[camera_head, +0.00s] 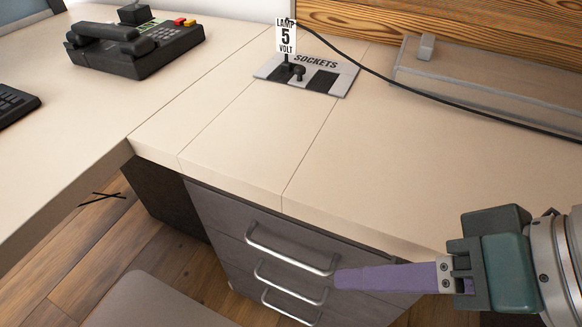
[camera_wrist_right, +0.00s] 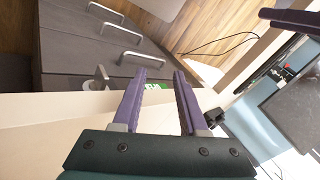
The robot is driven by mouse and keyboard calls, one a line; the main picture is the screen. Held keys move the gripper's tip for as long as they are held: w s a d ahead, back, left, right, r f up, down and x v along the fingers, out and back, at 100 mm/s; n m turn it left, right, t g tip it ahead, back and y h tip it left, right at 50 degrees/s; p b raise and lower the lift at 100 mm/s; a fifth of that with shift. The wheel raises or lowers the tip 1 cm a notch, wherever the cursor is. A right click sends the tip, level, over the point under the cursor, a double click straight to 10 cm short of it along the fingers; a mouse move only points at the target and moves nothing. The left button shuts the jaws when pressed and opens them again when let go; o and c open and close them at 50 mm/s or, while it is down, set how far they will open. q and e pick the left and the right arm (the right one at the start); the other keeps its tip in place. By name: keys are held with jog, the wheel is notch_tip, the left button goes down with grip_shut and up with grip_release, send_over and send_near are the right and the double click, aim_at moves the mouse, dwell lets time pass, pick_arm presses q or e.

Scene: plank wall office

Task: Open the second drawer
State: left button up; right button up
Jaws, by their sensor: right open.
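A dark grey drawer unit (camera_head: 222,222) under the desk has three silver bar handles, one above another. The second drawer's handle (camera_head: 285,283) is the middle one; its right end is close to my right fingertips in the head view. The top handle (camera_head: 290,250) is just above it and the lowest handle (camera_head: 288,308) below. All drawers look shut. My right gripper (camera_head: 342,279) is open and empty, its purple fingers in front of the unit's right part. In the right wrist view its fingers (camera_wrist_right: 164,74) are apart, with the second handle (camera_wrist_right: 122,34) beyond them. A purple finger (camera_wrist_right: 290,18), apparently my left gripper's, shows at that view's upper right edge.
The beige desktop (camera_head: 230,150) overhangs the drawers. A black telephone (camera_head: 135,45), a sockets plate (camera_head: 307,75) with a lamp tag and a black cable (camera_head: 440,97) lie on it. A grey seat (camera_head: 150,303) stands at the lower left. Wooden floor is open beside the unit.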

jog(key=a+f+m+t+y+b, duration=0.1)
jog(key=a+f+m+y+b, duration=0.15)
jog(key=f+b, duration=0.6)
jog(key=a+f+m+t+y+b, duration=0.15)
jog(key=f+m+b, duration=0.25)
jog(key=f+b, duration=0.5)
jog(key=m+t+b, duration=0.4)
jog(key=m+b, duration=0.5)
jog(key=b, duration=0.6)
send_near(287, 292)
jog(key=w+a, duration=0.1)
jog(key=shift+y, duration=0.3)
jog(key=x, duration=0.9)
jog(key=shift+w+a+f, duration=0.15)
jog(key=shift+w+f, duration=0.1)
jog(key=shift+f, duration=0.2)
jog(key=shift+c, duration=0.4)
grip_shut()
